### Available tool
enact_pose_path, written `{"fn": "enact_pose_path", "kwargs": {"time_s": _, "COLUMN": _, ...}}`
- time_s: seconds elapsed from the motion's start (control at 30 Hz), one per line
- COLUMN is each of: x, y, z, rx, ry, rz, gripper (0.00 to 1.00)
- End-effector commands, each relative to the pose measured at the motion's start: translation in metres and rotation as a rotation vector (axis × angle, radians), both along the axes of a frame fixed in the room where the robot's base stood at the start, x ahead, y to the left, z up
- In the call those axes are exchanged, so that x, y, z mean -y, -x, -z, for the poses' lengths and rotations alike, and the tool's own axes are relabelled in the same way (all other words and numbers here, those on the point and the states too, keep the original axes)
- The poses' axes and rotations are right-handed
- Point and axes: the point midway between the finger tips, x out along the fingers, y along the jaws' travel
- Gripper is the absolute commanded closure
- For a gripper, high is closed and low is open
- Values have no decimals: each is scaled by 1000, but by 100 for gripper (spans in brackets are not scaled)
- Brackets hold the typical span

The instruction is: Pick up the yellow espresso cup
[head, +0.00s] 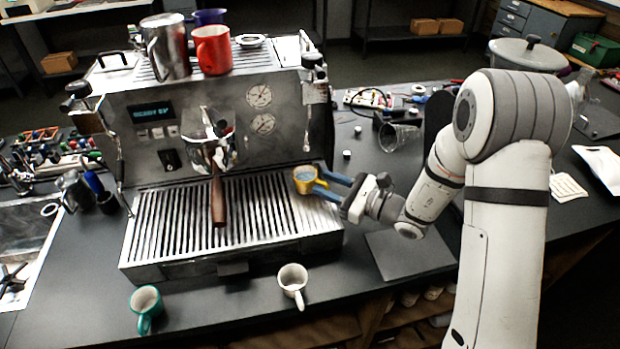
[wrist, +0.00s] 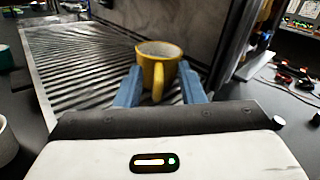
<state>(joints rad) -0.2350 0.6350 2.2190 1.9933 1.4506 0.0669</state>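The yellow espresso cup (head: 305,184) stands upright at the right end of the espresso machine's slatted drip tray (head: 170,232). In the wrist view the cup (wrist: 159,70) is straight ahead, its handle pointing toward me. My gripper (head: 323,181) reaches in from the right, low over the tray. Its blue fingers are apart, one on each side of the cup and its handle, as the wrist view (wrist: 160,82) also shows. I see no clear contact between the fingers and the cup; the far ends of the fingers are partly hidden.
The espresso machine (head: 285,135) rises behind the tray, with a brown-handled portafilter (head: 218,200) hanging over it. A white cup (head: 292,283) and a green cup (head: 146,305) stand in front. A clear glass (head: 398,135) lies behind my gripper.

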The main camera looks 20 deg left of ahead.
Motion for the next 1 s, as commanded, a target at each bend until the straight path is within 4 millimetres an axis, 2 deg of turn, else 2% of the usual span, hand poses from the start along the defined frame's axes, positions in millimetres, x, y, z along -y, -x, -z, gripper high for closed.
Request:
{"fn": "enact_pose_path", "kwargs": {"time_s": 0.1, "x": -6, "y": -1, "z": 0, "rx": 1, "ry": 1, "rz": 0, "gripper": 65}}
{"fn": "enact_pose_path", "kwargs": {"time_s": 0.3, "x": -6, "y": -2, "z": 0, "rx": 1, "ry": 1, "rz": 1, "gripper": 65}}
{"fn": "enact_pose_path", "kwargs": {"time_s": 0.73, "x": -6, "y": -2, "z": 0, "rx": 1, "ry": 1, "rz": 1, "gripper": 100}}
{"fn": "enact_pose_path", "kwargs": {"time_s": 1.0, "x": -5, "y": -2, "z": 0, "rx": 1, "ry": 1, "rz": 2, "gripper": 100}}
